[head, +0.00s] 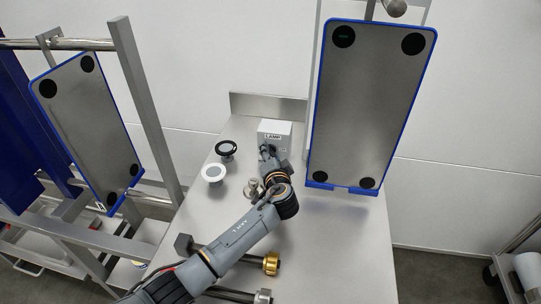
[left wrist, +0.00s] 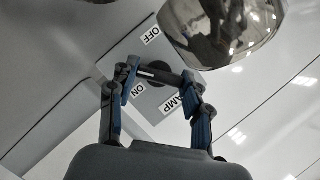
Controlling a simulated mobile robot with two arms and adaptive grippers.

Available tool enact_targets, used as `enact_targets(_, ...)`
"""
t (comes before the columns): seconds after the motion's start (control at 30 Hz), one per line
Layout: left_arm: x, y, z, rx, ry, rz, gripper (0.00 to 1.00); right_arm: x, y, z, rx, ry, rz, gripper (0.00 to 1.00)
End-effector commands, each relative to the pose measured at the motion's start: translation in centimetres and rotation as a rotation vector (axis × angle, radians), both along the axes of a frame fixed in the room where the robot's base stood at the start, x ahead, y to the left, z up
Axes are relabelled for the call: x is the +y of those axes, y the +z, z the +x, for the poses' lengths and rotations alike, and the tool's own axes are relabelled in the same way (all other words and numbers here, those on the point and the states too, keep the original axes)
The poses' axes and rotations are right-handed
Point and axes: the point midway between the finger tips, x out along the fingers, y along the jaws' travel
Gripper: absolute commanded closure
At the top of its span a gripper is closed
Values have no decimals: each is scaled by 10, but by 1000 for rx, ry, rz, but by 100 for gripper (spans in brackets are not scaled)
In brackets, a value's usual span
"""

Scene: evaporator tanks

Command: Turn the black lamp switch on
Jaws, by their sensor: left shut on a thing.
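The lamp box (head: 280,129), pale and labelled LAMP, stands at the back of the steel table in the head view. Its face fills the middle of the left wrist view, with OFF, ON and LAMP labels. The black lamp switch (left wrist: 158,74) sits on that face between the OFF and ON labels. My left gripper (left wrist: 161,76) is shut on the switch, with one finger on each side of it. In the head view the left gripper (head: 267,153) is at the front of the box and hides the switch. My right gripper is in neither view.
A blue-rimmed panel (head: 367,100) stands close to the right of the box; another (head: 88,130) hangs at the left. A black ring part (head: 226,147), a white one (head: 213,173) and a gold fitting (head: 271,264) are on the table. Bare table lies at right.

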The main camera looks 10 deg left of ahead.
Motion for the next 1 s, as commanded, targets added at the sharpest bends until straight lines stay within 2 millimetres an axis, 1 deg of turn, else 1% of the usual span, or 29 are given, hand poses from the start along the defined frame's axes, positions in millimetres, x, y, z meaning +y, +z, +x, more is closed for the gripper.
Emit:
enact_targets(0.17,0,-1,0,0,0,-29,83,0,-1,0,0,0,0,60)
enact_targets(0.37,0,0,0,-1,0,-129,83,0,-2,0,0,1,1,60)
enact_targets(0.67,2,2,0,-2,2,-389,83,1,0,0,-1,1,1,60)
enact_targets(1.0,3,4,-1,-2,2,-694,83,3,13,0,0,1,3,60)
